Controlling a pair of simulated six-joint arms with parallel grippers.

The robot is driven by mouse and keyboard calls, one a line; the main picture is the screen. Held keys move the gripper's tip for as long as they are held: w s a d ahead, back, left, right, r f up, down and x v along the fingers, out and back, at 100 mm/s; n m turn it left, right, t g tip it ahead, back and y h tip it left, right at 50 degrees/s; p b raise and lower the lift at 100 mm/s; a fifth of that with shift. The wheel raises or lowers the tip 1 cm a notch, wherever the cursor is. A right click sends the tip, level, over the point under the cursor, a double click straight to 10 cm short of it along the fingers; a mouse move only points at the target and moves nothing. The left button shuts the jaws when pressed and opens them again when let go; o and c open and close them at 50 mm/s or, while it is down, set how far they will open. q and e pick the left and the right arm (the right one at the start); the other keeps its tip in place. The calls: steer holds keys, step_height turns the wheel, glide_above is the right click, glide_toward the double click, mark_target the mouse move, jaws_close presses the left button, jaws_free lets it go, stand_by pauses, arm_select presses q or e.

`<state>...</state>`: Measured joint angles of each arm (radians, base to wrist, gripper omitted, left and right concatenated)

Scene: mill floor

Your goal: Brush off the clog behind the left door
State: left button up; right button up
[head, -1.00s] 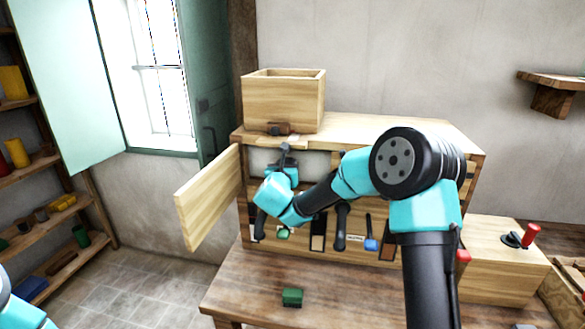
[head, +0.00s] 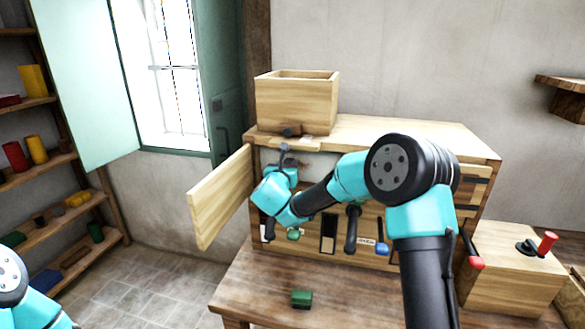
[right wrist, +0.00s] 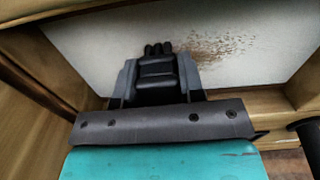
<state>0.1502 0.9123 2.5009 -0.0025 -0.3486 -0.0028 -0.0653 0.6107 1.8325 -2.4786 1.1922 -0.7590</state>
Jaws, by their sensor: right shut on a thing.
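The left door (head: 222,197), a plain wooden panel, stands swung open at the left of the wooden cabinet (head: 420,140). My right gripper (head: 284,150) is at the opening behind it. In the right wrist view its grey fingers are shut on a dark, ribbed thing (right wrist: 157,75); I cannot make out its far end. Brown specks, the clog (right wrist: 208,45), lie scattered on a pale surface (right wrist: 270,35) inside the opening, right of the gripper tips. I cannot tell whether the held thing touches that surface. My left gripper is out of view.
A wooden box (head: 297,103) stands on the cabinet top, with a small brown piece (head: 292,131) before it. Several handles hang on the front, including a black one (head: 353,228). A green block (head: 301,298) lies on the table (head: 262,285). A red-knobbed lever (head: 546,243) stands right.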

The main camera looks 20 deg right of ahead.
steer(key=shift+w+a, duration=0.1)
steer(key=shift+a, duration=0.05)
steer(key=shift+w+a, duration=1)
steer(key=shift+a, duration=0.25)
steer(key=shift+r, duration=0.2)
steer(key=shift+r, duration=0.45)
steer(key=shift+s, duration=0.1)
steer(key=shift+s+d, duration=0.4)
steer(key=shift+d, duration=0.35)
steer(key=shift+s+d, duration=0.4)
steer(key=shift+d, duration=0.35)
steer(key=shift+d, duration=0.1)
